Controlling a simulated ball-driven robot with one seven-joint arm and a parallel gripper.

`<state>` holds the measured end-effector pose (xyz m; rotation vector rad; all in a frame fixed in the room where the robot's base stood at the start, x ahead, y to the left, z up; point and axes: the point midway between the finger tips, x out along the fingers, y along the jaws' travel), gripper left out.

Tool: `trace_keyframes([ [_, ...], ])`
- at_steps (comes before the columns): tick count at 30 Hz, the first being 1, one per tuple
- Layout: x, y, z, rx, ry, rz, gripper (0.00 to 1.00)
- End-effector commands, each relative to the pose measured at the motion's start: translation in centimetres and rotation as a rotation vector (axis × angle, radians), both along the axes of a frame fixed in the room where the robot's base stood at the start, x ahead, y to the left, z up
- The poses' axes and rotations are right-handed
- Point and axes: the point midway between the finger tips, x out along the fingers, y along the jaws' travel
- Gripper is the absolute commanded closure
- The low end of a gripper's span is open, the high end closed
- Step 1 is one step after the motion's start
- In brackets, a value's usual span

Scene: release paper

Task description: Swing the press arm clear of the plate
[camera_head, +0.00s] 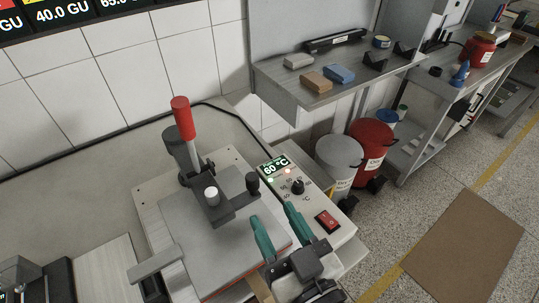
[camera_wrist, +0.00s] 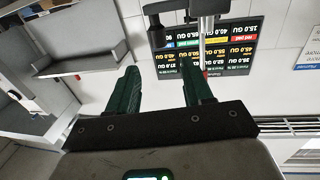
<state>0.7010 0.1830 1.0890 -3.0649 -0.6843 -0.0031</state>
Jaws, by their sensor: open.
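The heat press (camera_head: 150,215) stands on the bench at the lower middle of the head view. Its grey plate (camera_head: 190,250) lies flat, with a thin red edge below. The dark press arm (camera_head: 232,207) extends over the plate, with a white stud and a black knob (camera_head: 252,181) at its outer end. A red-tipped lever (camera_head: 181,118) stands upright at the back. My gripper (camera_head: 274,214) is open, its green fingers over the plate's right side, just in front of the black knob. In the wrist view the empty fingers (camera_wrist: 161,82) are spread below a dark knob (camera_wrist: 160,36) and a metal post.
Grey (camera_head: 336,160) and red (camera_head: 372,145) bins stand beyond. A brown mat (camera_head: 465,245) lies on the floor.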

Motion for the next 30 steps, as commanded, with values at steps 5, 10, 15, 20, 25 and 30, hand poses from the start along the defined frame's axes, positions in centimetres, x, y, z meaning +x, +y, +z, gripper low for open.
trace_keyframes([
  [5,2.2,1.0,0.4,0.001,-0.002,-0.001,0.49],
  [10,5.1,2.3,0.4,0.000,-0.001,-0.002,0.49],
  [15,7.6,3.5,0.2,0.000,0.001,-0.002,0.49],
  [20,9.0,4.1,0.1,-0.001,0.002,-0.002,0.49],
  [25,9.5,4.3,0.0,-0.001,0.003,-0.002,0.49],
  [30,9.5,4.3,-0.1,-0.001,0.003,-0.003,0.49],
])
